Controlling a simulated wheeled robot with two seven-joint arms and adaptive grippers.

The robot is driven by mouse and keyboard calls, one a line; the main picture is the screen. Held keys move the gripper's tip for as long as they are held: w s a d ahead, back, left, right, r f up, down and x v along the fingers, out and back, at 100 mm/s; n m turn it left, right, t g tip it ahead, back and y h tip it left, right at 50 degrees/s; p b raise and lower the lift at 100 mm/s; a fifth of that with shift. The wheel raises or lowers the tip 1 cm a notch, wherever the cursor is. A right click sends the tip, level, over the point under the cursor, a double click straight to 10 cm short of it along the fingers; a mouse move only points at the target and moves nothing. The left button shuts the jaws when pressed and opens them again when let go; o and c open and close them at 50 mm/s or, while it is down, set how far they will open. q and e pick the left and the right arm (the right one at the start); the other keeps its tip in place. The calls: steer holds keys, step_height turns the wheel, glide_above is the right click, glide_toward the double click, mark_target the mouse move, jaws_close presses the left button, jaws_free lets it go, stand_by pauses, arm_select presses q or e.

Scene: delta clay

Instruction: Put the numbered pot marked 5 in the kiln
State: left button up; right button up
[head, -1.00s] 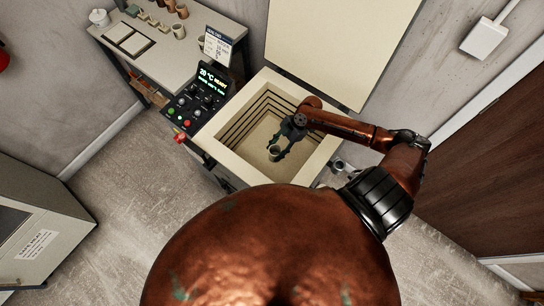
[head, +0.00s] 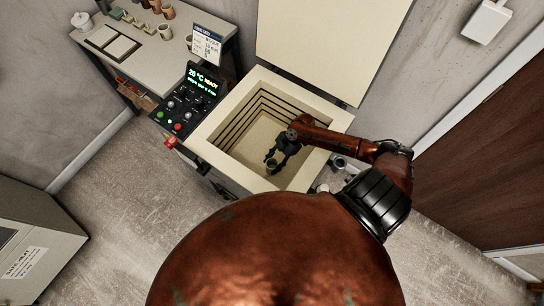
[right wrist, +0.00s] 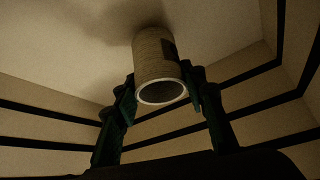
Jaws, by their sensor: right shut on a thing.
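The kiln (head: 209,152) stands open, its lid (head: 318,40) raised behind it. My right arm reaches over its right wall, and my right gripper (head: 274,160) is low inside the chamber. It is shut on a small pale pot (head: 270,166). In the right wrist view the pot (right wrist: 158,58) sits between the two dark green fingers, its open rim toward the camera. A dark patch shows on its side, but no number is readable. I cannot tell whether the pot touches the kiln floor (right wrist: 70,45). My left gripper is not in view.
A control panel (head: 190,100) with a lit display is fixed at the kiln's left. A table (head: 160,62) at the upper left holds several small pots and a white jar (head: 82,21). A grey cabinet (head: 35,235) stands at the lower left. The chamber around the gripper looks empty.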

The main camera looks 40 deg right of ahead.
steer(key=shift+f, duration=0.6)
steer(key=shift+f, duration=0.15)
steer(key=o, duration=1.2)
steer(key=shift+r, duration=0.2)
steer(key=p+v, duration=0.1)
steer(key=v, duration=1)
steer(key=shift+d+r, duration=0.2)
steer(key=shift+r, duration=0.2)
